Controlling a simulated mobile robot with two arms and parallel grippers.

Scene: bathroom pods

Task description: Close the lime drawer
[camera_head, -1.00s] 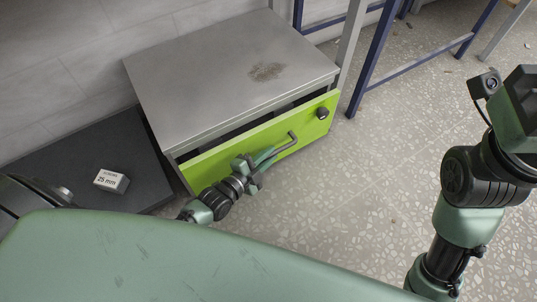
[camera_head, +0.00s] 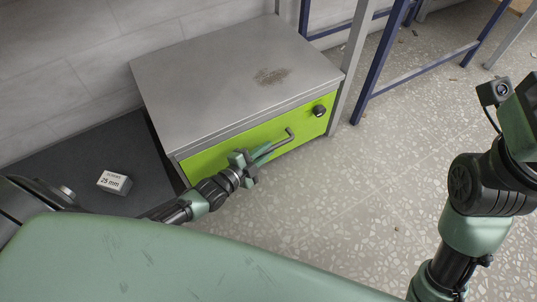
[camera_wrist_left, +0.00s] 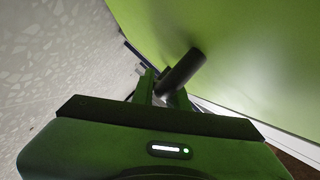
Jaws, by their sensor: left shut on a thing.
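The lime drawer (camera_head: 240,141) is the green front of a low grey cabinet (camera_head: 225,75) in the head view. Its front sits close against the cabinet body, and no opening shows above it. A dark bar handle (camera_head: 288,137) runs across the front. My left gripper (camera_head: 263,155) is shut on the handle's left part. In the left wrist view the handle (camera_wrist_left: 183,72) passes between the fingers of my left gripper (camera_wrist_left: 160,88), beside the lime front (camera_wrist_left: 245,60). My right arm shows at the right edge; its fingers are not visible.
A round dark knob (camera_head: 319,110) sits on the right of the lime front. A small box marked 25 mm (camera_head: 114,183) lies on a dark mat (camera_head: 60,165) left of the cabinet. A blue metal frame (camera_head: 375,65) stands at the right. The speckled floor (camera_head: 340,210) in front is clear.

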